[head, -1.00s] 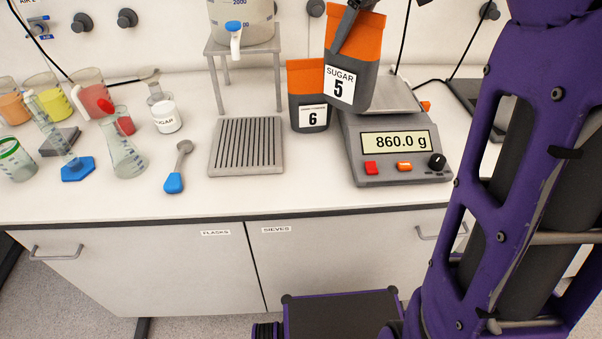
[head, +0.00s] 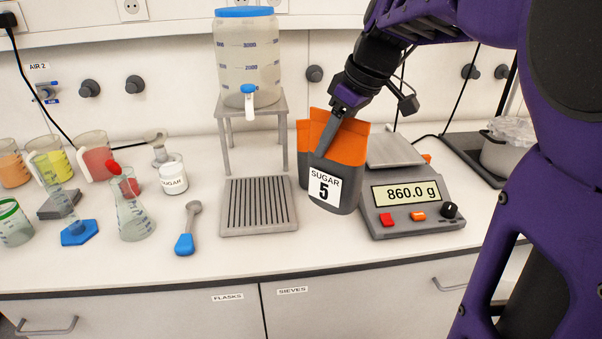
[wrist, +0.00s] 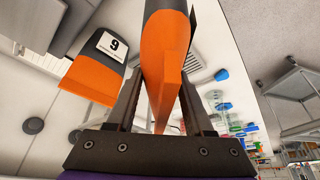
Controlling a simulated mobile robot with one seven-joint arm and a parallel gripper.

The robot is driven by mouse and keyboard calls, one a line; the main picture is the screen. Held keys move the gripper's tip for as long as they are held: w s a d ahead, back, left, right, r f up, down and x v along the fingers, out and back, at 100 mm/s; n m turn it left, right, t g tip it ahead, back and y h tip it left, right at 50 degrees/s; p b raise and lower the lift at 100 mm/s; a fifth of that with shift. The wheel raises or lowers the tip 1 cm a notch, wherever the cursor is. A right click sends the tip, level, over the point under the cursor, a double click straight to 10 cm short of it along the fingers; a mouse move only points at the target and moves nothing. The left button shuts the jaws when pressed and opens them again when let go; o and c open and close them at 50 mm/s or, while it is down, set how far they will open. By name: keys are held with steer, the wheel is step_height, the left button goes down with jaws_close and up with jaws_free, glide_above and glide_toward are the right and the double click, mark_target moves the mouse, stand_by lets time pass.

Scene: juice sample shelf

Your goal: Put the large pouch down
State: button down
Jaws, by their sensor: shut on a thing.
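The large pouch (head: 336,185), orange on top and dark grey below with a "SUGAR 5" label, hangs slightly tilted in my gripper (head: 327,138). My gripper is shut on its orange top. In the wrist view the pouch (wrist: 166,60) fills the space between the fingers. In the head view its lower end is in front of the bench, left of the scale; I cannot tell whether it touches the bench. The smaller pouch 6 (head: 302,152) stands behind it, mostly hidden. In the wrist view pouch 6 (wrist: 98,68) shows upside down beside it.
The scale (head: 415,205) reads 860.0 g, and its plate (head: 392,150) looks empty. A ribbed grey tray (head: 258,207) and a dispenser on a stand (head: 247,60) are to the left. Bench in front of the pouch is clear.

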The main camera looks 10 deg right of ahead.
mark_target(330, 178)
steer(key=shift+f+b, duration=0.75)
steer(key=shift+f, duration=3.45)
steer(key=shift+f, duration=0.2)
steer(key=shift+c, duration=1.4)
jaws_free()
steer(key=shift+r, duration=0.1)
